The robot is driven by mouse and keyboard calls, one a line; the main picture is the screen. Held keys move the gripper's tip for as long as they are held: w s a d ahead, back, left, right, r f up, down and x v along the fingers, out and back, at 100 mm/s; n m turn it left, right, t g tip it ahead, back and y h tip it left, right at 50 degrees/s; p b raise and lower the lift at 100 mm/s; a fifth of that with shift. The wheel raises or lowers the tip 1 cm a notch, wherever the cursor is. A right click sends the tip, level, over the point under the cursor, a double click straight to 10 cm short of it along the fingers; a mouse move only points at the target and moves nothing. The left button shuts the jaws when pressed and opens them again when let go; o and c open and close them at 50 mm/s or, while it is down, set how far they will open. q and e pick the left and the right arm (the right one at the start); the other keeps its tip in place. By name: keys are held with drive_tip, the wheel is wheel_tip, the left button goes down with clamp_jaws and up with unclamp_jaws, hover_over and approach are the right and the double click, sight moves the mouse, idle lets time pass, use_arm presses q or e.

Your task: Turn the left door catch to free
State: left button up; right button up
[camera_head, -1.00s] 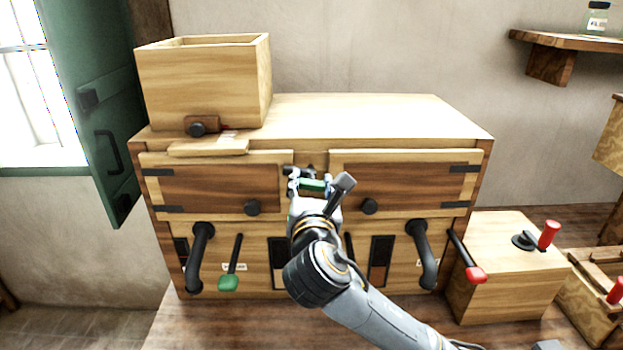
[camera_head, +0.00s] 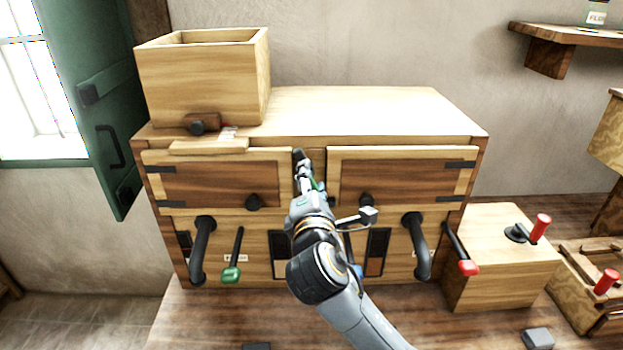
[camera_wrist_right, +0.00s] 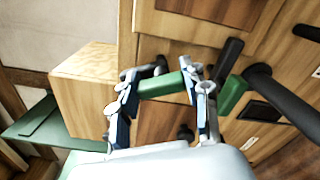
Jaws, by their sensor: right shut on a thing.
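My right gripper (camera_head: 307,178) is at the middle of the wooden cabinet front, between the left door (camera_head: 215,184) and the right door (camera_head: 385,182). In the right wrist view its fingers (camera_wrist_right: 160,92) are shut on a short green bar (camera_wrist_right: 162,84), which I take to be the left door catch's grip. A dark part of the catch (camera_head: 298,156) shows just above the fingers, pointing roughly upward. The gripper and arm hide much of the catch. My left gripper is not in view.
An open wooden box (camera_head: 200,85) stands on the cabinet's left top. Below the doors are dark curved handles (camera_head: 201,250) (camera_head: 416,245) and a green-tipped lever (camera_head: 231,273). A red-tipped lever (camera_head: 467,267) and a low wooden box (camera_head: 500,260) stand to the right.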

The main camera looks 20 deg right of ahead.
drive_tip(key=shift+m, duration=0.7)
drive_tip(key=o, duration=1.2)
drive_tip(key=shift+c, duration=0.2)
drive_tip(key=v, duration=1.2)
drive_tip(key=shift+f, duration=0.1)
